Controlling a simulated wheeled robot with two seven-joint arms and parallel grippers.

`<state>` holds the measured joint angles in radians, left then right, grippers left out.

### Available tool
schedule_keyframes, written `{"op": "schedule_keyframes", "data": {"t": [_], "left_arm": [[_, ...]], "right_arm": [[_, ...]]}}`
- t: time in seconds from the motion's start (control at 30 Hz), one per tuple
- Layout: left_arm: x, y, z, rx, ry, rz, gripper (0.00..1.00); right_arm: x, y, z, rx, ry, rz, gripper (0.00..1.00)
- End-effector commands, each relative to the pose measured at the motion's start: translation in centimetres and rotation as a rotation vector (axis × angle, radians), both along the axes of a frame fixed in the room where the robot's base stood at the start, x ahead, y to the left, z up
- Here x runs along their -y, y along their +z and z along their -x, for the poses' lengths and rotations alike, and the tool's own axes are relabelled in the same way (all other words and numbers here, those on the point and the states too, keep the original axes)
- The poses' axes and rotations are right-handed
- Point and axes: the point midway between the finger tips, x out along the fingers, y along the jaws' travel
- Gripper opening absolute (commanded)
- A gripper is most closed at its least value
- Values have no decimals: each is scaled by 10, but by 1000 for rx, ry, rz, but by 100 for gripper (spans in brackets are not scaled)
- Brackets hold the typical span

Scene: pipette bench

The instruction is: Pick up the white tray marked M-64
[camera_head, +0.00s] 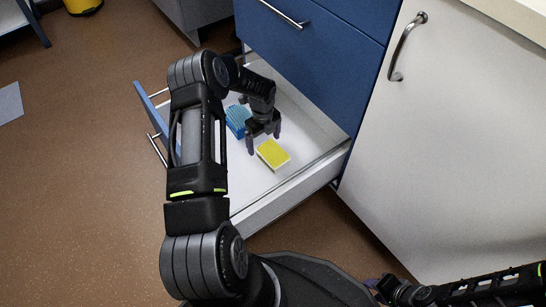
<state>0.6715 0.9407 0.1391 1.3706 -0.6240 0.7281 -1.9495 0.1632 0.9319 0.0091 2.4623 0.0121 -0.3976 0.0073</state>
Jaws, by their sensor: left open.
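A drawer (302,171) stands open, and two small items lie in it. One is a small block with a yellow top and white sides (273,154). The other is a blue item (237,119) that looks like a rack, partly hidden behind my left arm. I cannot read the mark M-64 on either, so I cannot tell which is the named tray. My left gripper (264,144) points down over the drawer, open and empty, just beside the yellow-topped block on its far side.
The blue cabinet front (318,62) rises behind the drawer. A white cabinet door (428,130) with a metal handle (404,45) is to the right. The drawer's side walls surround the items. Brown floor (80,190) lies open to the left.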

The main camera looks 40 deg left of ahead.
Motion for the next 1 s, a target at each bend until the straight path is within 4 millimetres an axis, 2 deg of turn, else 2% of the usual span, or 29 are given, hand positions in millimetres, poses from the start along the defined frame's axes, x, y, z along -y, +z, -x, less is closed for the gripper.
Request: {"op": "schedule_keyframes", "data": {"t": [0.07,0.87,1.0], "left_arm": [[0,0,0,0,0,0,92],[0,0,0,0,0,0,27],[0,0,0,0,0,0,27]], "right_arm": [[0,0,0,0,0,0,36],[0,0,0,0,0,0,36],[0,0,0,0,0,0,36]]}}
